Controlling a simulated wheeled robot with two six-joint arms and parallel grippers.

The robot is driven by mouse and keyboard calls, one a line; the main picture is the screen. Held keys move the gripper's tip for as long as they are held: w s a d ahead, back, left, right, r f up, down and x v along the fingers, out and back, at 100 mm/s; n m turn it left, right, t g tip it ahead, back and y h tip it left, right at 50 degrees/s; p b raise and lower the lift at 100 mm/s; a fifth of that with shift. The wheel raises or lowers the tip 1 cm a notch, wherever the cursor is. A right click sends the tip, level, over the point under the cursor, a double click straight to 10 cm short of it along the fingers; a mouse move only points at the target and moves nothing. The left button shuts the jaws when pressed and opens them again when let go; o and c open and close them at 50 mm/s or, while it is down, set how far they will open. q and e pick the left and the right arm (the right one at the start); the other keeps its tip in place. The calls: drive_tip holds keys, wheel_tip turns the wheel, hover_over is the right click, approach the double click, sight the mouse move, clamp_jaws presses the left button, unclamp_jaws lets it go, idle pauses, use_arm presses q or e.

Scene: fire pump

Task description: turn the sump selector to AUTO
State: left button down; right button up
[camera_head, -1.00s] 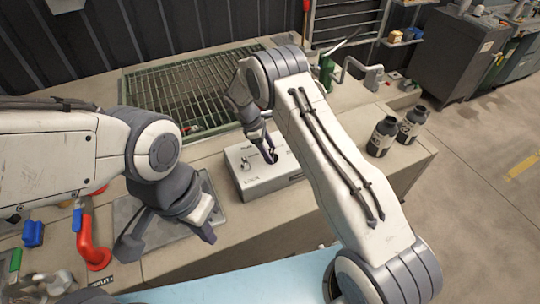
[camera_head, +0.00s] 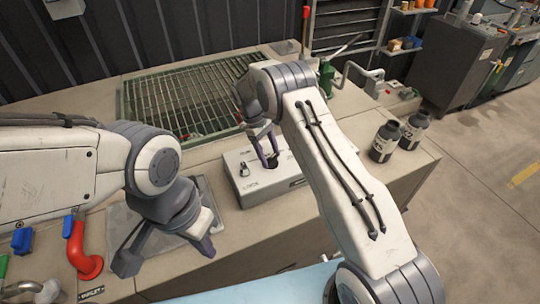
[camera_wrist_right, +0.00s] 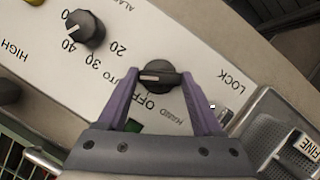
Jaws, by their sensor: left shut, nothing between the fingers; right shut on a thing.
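The sump selector is a black knob (camera_wrist_right: 160,72) with a white pointer line, on the white control box (camera_head: 243,187). My right gripper (camera_wrist_right: 159,78) is shut on the knob, one purple finger on each side. In the right wrist view the pointer faces left, toward the partly hidden AUTO lettering (camera_wrist_right: 106,76). The OFF (camera_wrist_right: 147,103) and HAND labels lie below the knob. In the head view the right gripper (camera_head: 269,161) covers most of the knob. My left gripper (camera_head: 206,248) is shut and empty, left of the box over a grey plate.
A second black knob (camera_wrist_right: 84,29) with a number scale sits beside the selector. A green grating (camera_head: 185,95) lies behind the box. Two dark bottles (camera_head: 385,141) stand right of my right arm. A red pipe handle (camera_head: 82,255) is at the lower left.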

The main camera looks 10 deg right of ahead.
drive_tip(key=shift+w+r, duration=0.1)
drive_tip(key=o, duration=1.4)
drive_tip(key=shift+c, duration=0.2)
drive_tip(key=shift+w+a+r, duration=0.1)
drive_tip(key=shift+w+r, duration=0.05)
drive_tip(key=shift+r, duration=0.15)
drive_tip(key=b+v, duration=0.2)
drive_tip(key=v, duration=0.7)
drive_tip(key=shift+r, duration=0.35)
